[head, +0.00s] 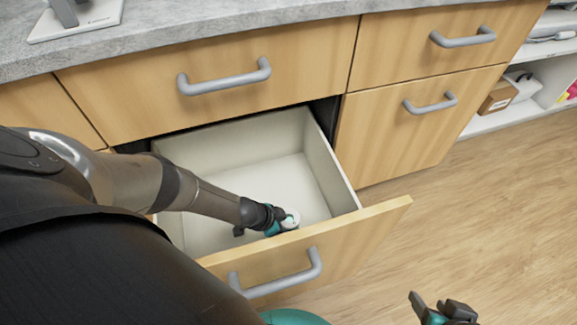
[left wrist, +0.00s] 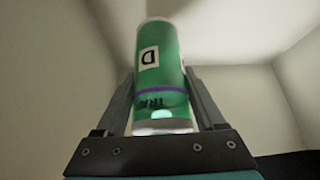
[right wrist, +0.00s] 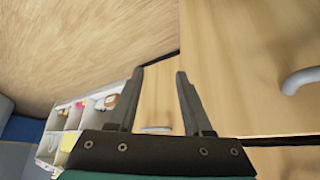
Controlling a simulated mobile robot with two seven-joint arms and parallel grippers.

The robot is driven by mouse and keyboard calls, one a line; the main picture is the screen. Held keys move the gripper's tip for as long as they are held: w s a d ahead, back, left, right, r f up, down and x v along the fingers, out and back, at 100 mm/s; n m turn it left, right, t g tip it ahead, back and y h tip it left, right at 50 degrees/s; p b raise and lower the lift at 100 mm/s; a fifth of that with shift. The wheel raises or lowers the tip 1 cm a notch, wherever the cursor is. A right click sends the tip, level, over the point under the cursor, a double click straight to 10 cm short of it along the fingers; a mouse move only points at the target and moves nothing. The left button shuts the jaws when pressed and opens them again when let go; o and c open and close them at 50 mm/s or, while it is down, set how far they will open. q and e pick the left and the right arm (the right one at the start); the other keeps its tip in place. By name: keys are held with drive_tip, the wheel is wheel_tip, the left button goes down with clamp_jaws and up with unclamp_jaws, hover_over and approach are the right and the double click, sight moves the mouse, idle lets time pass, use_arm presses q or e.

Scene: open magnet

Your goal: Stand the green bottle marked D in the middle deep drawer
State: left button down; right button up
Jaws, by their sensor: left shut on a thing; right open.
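The middle deep drawer (head: 327,172) is pulled open in the head view, its pale inside empty except for my left gripper and what it holds. My left gripper (head: 284,222) reaches down into the drawer near its front wall. It is shut on the green bottle (left wrist: 161,70), which shows a white label marked D in the left wrist view. In the head view only a pale end of the bottle shows. Whether the bottle touches the drawer floor cannot be told. My right gripper (head: 440,308) is open and empty, out over the floor; its fingers show apart in the right wrist view (right wrist: 158,100).
The drawer front with its grey handle (head: 278,275) stands out from the cabinet. Closed drawers (head: 420,110) are above and to the right. A grey countertop (head: 180,30) runs above. White shelves (head: 535,95) with items stand at the right. The wooden floor (head: 480,200) is clear.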

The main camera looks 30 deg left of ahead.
use_arm(q)
wheel_tip(320, 180, down, 2)
drive_tip(key=shift+f+b, duration=0.2)
drive_tip(key=shift+b, duration=0.6)
drive_tip(key=shift+f+b, duration=0.3)
drive_tip(key=shift+f, duration=0.05)
drive_tip(key=shift+f+b, duration=0.4)
drive_tip(key=shift+f, duration=0.05)
drive_tip(key=shift+f+b, duration=0.4)
drive_tip(key=shift+f, duration=0.05)
drive_tip(key=shift+f+b, duration=0.35)
drive_tip(key=shift+f, duration=0.05)
drive_tip(key=shift+f+b, duration=0.3)
drive_tip(key=shift+f, duration=0.3)
use_arm(e)
drive_tip(key=w+a+r+t+y, duration=0.2)
drive_tip(key=a+r+t+y, duration=0.2)
drive_tip(key=a+t, duration=0.5)
drive_tip(key=shift+w+m+t+y, duration=0.3)
drive_tip(key=shift+w+t+y, duration=0.1)
drive_tip(key=shift+t+y, duration=0.1)
drive_tip(key=shift+a, duration=0.1)
use_arm(q)
unclamp_jaws()
drive_tip(key=shift+f, duration=0.1)
